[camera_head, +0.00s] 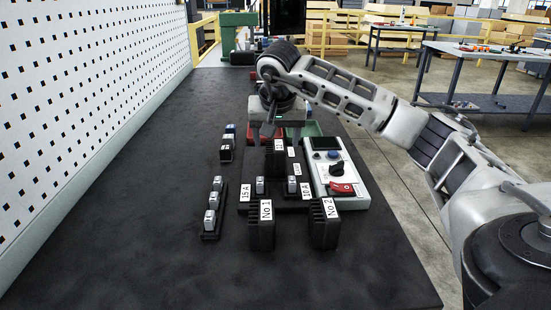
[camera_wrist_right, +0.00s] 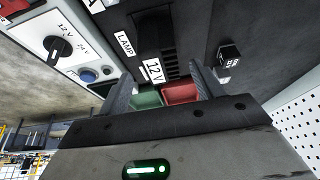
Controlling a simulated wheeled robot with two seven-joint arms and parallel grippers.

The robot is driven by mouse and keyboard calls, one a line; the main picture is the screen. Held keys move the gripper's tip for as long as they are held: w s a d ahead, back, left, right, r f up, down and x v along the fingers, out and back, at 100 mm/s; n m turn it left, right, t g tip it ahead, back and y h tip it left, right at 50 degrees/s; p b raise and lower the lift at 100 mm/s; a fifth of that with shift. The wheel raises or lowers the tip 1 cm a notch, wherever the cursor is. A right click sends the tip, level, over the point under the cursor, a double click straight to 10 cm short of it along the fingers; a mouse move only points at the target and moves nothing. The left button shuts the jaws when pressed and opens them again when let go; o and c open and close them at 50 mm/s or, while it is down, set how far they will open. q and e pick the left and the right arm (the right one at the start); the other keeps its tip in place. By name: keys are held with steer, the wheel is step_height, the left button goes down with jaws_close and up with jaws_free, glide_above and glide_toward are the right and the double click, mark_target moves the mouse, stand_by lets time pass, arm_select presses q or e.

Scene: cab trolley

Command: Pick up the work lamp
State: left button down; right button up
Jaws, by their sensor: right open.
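A black ribbed block with a white 12 V label, which I take for the work lamp, stands by a LAMP label in the right wrist view (camera_wrist_right: 155,35). In the head view the same block seems to be the black one (camera_head: 275,166) at the middle of the board. My right gripper (camera_head: 268,129) is above the bench just behind that block, pointing down. In the right wrist view its two fingers (camera_wrist_right: 163,85) are apart, with the labelled end of the block showing between them. I see no grip on it. My left gripper is not in view.
Black blocks No 1 (camera_head: 264,232) and No 2 (camera_head: 324,230) stand in front. A white control box (camera_head: 335,180) with a red switch is at right. Red (camera_head: 253,130) and green (camera_head: 303,130) trays lie behind. Small parts stand left; the bench's front left is clear.

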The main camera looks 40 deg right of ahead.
mark_target(275, 145)
steer(key=x, duration=0.5)
steer(key=shift+w+f, duration=0.15)
steer(key=c, duration=1.2)
steer(key=shift+c, duration=0.5)
steer(key=shift+r, duration=0.2)
